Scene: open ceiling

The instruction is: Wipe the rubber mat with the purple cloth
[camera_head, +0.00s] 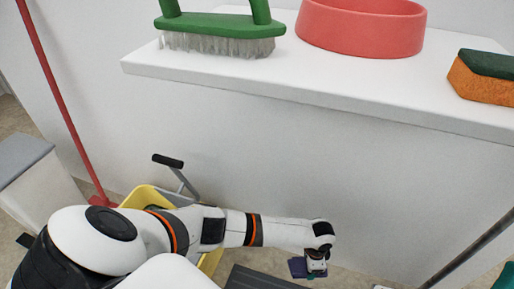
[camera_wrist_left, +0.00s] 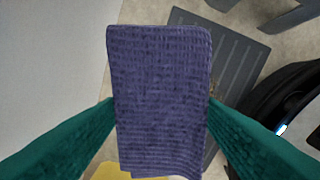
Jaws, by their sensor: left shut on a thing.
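The purple cloth (camera_wrist_left: 160,95) fills the middle of the left wrist view, between two green fingers. My left gripper (camera_wrist_left: 161,125) is shut on it. In the head view the left arm reaches across to the lower middle, and my left gripper (camera_head: 315,276) points down with a small part of the cloth (camera_head: 299,267) showing beside it. The dark grey ribbed rubber mat (camera_head: 262,280) shows at the bottom edge of the head view, left of the gripper. In the left wrist view the mat (camera_wrist_left: 236,52) lies behind and below the cloth, partly hidden. I cannot tell whether they touch.
A white shelf (camera_head: 300,95) above the arm carries a green brush (camera_head: 222,28), a red bowl (camera_head: 362,27) and an orange-green sponge (camera_head: 485,78). A yellow bucket (camera_head: 142,197) stands behind my arm. A red pole (camera_head: 58,95) leans at the left. The wall is close behind.

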